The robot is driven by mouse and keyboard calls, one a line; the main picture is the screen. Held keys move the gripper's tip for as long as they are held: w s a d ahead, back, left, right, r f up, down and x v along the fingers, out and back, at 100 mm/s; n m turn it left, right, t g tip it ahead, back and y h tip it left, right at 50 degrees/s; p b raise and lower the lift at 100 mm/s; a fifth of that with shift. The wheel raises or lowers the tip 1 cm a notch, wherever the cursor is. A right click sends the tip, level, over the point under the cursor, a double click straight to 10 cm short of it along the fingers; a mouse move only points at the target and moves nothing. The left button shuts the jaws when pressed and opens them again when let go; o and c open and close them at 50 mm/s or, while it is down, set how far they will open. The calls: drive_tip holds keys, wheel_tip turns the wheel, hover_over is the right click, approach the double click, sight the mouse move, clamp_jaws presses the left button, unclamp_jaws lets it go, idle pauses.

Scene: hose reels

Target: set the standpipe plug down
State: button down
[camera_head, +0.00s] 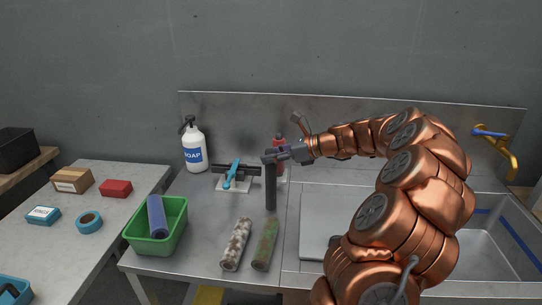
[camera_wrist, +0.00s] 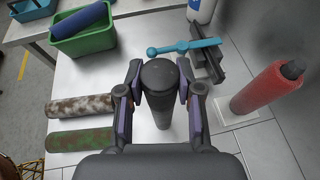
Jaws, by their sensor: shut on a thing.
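The standpipe plug appears to be the dark grey upright cylinder (camera_head: 270,190); its round top shows in the wrist view (camera_wrist: 158,73). My gripper (camera_head: 271,157) is shut on its upper end, with one finger on each side of it in the wrist view (camera_wrist: 158,88). The plug hangs straight down over the steel counter (camera_head: 205,240), left of the sink (camera_head: 485,245). I cannot tell whether its lower end touches the counter.
Near the plug lie a rusty-white cylinder (camera_head: 236,245) and a green mottled cylinder (camera_head: 265,245). Behind stand a blue-handled tool on a block (camera_head: 232,176), a red cylinder (camera_wrist: 266,88) and a soap bottle (camera_head: 194,148). A green bin (camera_head: 160,243) holds a blue roll (camera_head: 157,217).

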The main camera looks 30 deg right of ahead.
drive_tip(key=shift+f, duration=0.1)
drive_tip(key=c, duration=0.8)
unclamp_jaws()
drive_tip(key=shift+o, duration=0.2)
drive_tip(key=b+v, duration=0.1)
drive_tip(key=v, duration=1.1)
drive_tip(key=shift+b, duration=0.4)
